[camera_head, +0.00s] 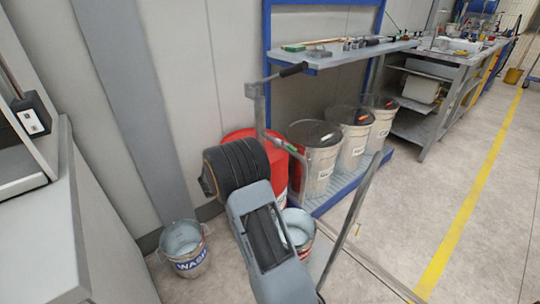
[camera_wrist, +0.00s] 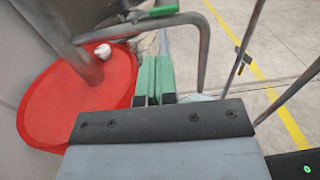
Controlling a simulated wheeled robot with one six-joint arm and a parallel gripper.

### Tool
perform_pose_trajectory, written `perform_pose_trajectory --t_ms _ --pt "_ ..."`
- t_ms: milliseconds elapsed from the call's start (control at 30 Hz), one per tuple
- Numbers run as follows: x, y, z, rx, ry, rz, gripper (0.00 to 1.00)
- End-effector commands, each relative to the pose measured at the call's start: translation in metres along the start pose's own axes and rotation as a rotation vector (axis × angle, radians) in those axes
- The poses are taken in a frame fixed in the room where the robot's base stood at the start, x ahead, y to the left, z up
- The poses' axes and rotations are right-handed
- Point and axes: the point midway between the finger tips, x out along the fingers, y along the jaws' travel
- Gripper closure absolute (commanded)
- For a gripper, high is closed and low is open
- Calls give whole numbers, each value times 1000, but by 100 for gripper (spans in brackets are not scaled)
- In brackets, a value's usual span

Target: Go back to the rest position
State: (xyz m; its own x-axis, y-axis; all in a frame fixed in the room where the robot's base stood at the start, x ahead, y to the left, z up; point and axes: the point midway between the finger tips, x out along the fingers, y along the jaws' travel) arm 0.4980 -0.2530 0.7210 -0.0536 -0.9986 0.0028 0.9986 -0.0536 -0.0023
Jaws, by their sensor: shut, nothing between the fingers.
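My gripper (camera_wrist: 154,80) shows in the wrist camera as two green fingers shut together, with nothing between them. They sit beside a red drum (camera_wrist: 45,110) with a small white cap on its lid. A bent grey metal tube (camera_wrist: 190,20) passes just beyond the fingertips; I cannot tell whether they touch it. In the head view my arm covers the middle of the picture and hides the fingers. The red drum (camera_head: 240,133) shows partly behind my arm there.
A bucket marked WASH (camera_head: 186,252) stands left of my arm, and another bucket (camera_head: 300,228) is partly behind it. Metal drums (camera_head: 316,165) stand on a blue-edged platform under a shelf (camera_head: 345,53). A grey cabinet (camera_head: 75,230) is at left. Open floor (camera_head: 400,230) lies right.

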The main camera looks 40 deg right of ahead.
Motion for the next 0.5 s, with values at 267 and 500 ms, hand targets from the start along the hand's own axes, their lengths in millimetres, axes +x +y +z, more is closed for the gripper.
perform_pose_trajectory --t_ms 267,500 --pt "-18 -1 0 -2 1 -3 100" --pt "-23 -12 25 55 58 -31 100"
